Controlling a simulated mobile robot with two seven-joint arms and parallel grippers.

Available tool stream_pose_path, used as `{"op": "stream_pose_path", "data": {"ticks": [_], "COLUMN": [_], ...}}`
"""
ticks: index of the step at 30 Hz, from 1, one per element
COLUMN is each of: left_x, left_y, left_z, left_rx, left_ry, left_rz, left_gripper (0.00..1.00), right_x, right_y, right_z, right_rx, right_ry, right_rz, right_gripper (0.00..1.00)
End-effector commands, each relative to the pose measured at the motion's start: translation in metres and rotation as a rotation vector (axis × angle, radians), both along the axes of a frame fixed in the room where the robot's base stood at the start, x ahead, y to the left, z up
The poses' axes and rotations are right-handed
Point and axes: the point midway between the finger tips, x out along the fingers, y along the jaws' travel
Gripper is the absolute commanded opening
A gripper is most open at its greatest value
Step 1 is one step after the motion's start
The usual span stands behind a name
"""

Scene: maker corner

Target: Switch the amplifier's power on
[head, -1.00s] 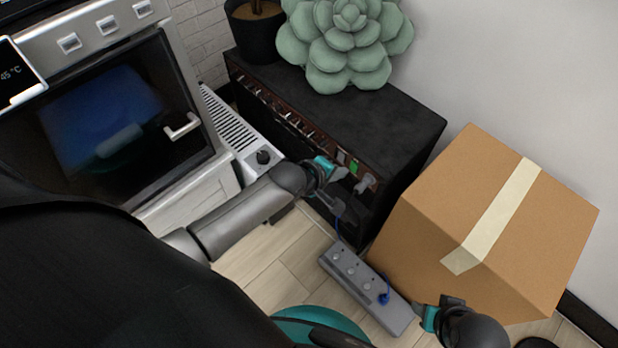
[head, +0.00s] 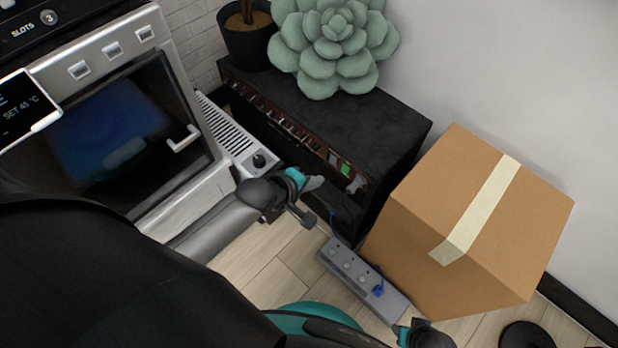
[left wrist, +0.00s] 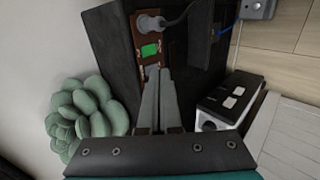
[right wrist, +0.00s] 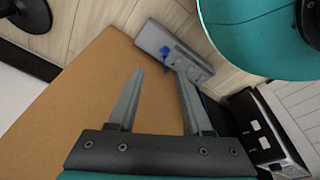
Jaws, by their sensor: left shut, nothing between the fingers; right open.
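The amplifier (head: 370,112) is a black box with a brown control strip (head: 290,128) along its front top edge. A green rocker switch (head: 346,169) shows bright at the strip's right end; it also shows in the left wrist view (left wrist: 150,50). A grey plug with a dark cord (left wrist: 150,24) sits beside it. My left gripper (head: 318,183) is shut and empty in front of the amplifier, a little left of and below the switch. In the left wrist view its fingertips (left wrist: 158,70) appear just below the switch. My right gripper (right wrist: 158,72) is open and empty by the cardboard box.
A large cardboard box (head: 470,260) stands right of the amplifier. A grey power strip (head: 345,262) with a blue plug (head: 378,290) lies on the floor. A white heater (head: 225,130) and an oven (head: 190,90) are at left. A succulent (head: 335,45) sits on the amplifier.

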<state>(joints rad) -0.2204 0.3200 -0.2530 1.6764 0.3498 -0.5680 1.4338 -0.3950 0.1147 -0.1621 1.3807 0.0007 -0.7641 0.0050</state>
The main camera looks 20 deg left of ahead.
Motion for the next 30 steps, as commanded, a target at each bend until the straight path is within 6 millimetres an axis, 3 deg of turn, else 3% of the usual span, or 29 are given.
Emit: {"op": "stream_pose_path", "data": {"ticks": [10, 24, 30], "left_x": [-0.015, -0.018, -0.022], "left_y": [0.005, 0.006, 0.011], "left_z": [0.016, 0.018, 0.010], "left_rx": [-0.002, -0.001, 0.037], "left_ry": [0.000, 0.000, 0.008], "left_rz": [0.000, 0.000, -0.016], "left_gripper": [0.00, 0.00, 0.00], "right_x": [-0.016, -0.019, -0.016], "right_y": [-0.013, -0.016, -0.015], "right_z": [-0.018, -0.022, -0.019], "right_rx": [-0.014, -0.015, -0.042], "right_ry": [0.004, 0.001, 0.002], "right_rz": [0.002, 0.003, 0.066], "right_gripper": [0.50, 0.50, 0.29]}}
